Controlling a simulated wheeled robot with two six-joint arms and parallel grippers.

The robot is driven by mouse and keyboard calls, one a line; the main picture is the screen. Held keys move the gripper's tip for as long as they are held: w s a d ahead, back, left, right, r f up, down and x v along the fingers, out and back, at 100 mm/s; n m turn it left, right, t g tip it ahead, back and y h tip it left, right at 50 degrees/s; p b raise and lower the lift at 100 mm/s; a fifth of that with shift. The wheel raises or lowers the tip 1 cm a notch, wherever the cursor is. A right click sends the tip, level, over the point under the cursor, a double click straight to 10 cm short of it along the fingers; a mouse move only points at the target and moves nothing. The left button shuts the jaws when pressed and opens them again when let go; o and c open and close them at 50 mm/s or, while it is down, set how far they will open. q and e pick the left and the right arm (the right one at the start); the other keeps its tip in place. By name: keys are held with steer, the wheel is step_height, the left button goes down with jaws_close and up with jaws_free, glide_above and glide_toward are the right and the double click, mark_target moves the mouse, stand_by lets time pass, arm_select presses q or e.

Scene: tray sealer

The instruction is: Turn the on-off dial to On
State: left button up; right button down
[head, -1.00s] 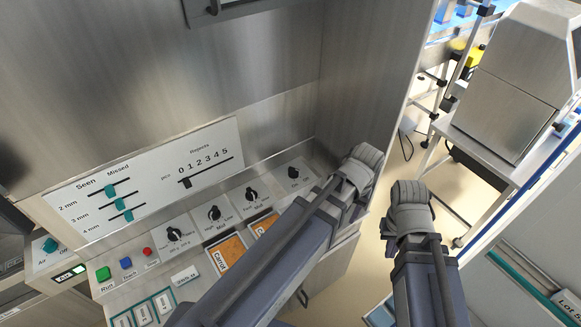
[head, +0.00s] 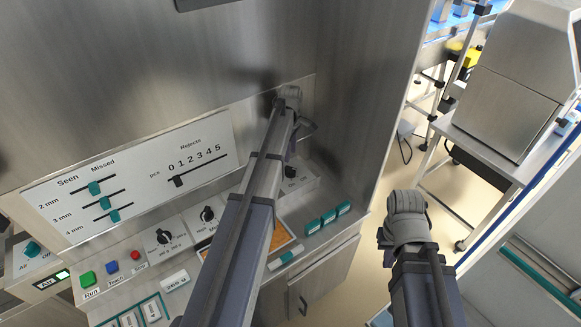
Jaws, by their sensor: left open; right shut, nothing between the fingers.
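The control panel has several dials on white plates. The rightmost black dial (head: 291,172) sits just right of my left forearm, its label too small to read. A teal dial (head: 32,248) is at the far left, over a lit green "Air" display. I cannot tell for certain which is the on-off dial. My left gripper (head: 290,100) is up by the metal back wall, above the rightmost dial and apart from it; it is open and its fingers are mostly hidden. My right gripper (head: 392,236) is shut and empty, out over the floor right of the cabinet.
A slider panel (head: 130,178) is on the back wall. Green, blue and red buttons (head: 111,267) are at the lower left. My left arm hides part of the dial row. A grey machine (head: 515,85) stands at right.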

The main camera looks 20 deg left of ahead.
mark_target(291, 168)
arm_select(q)
step_height(291, 168, down, 7)
steer(key=b, duration=0.7)
steer(key=shift+f, duration=0.2)
steer(key=shift+r, duration=0.1)
steer(key=shift+c, duration=0.4)
jaws_close()
